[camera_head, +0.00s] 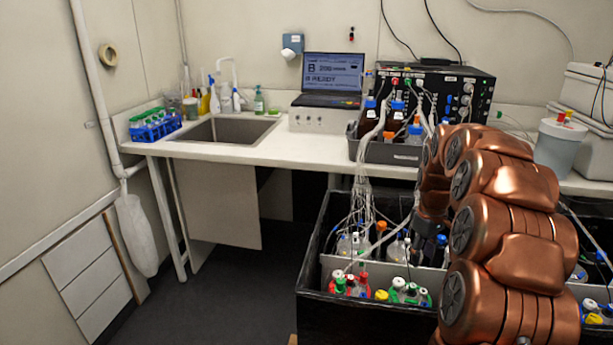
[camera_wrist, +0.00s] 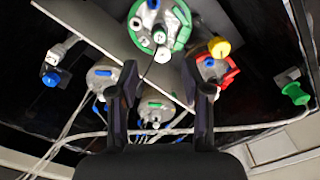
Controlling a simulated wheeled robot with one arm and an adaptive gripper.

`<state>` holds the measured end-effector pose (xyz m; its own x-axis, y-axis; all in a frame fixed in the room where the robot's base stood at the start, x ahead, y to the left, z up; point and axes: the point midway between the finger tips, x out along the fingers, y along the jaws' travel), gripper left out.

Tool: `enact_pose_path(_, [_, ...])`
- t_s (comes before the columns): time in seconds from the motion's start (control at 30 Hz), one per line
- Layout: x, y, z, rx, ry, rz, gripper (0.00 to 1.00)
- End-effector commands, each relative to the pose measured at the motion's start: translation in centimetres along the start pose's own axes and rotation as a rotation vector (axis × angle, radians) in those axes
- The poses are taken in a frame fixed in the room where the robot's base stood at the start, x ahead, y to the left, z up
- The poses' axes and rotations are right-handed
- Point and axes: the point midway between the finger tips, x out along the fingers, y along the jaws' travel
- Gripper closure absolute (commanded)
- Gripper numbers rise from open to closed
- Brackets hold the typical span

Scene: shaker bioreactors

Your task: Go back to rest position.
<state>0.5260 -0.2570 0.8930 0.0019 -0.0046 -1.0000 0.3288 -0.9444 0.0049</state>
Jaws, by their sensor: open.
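My gripper (camera_wrist: 167,88) is open in the wrist view, its two dark fingers apart. It points down at bottles with coloured caps, and nothing is seen held between the fingers. A bottle with a green ring (camera_wrist: 168,25) is near the top, one with a red ring (camera_wrist: 212,68) is by the right finger, and a grey-topped one (camera_wrist: 102,75) is by the left finger. In the head view my copper arm arches over the black box (camera_head: 316,306), and my dark gripper (camera_head: 428,250) hangs inside it, partly hidden by the arm.
Tubes and cables (camera_head: 362,195) run from the box up to the bench (camera_head: 235,155). A grey tray (camera_head: 395,152) of brown bottles, a black control unit (camera_head: 450,85) and a white bucket (camera_head: 558,145) stand close behind the arm. The floor (camera_head: 240,290) at left is clear.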

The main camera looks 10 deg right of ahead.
Motion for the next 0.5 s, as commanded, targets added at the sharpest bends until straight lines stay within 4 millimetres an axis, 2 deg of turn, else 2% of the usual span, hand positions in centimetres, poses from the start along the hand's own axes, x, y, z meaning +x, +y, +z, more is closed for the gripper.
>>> enact_pose_path(0.17, [-1.0,-1.6,0.0,0.002,0.000,-0.004,0.52])
enact_pose_path(0.5, [-5.0,-9.8,1.4,0.032,-0.014,-0.027,0.52])
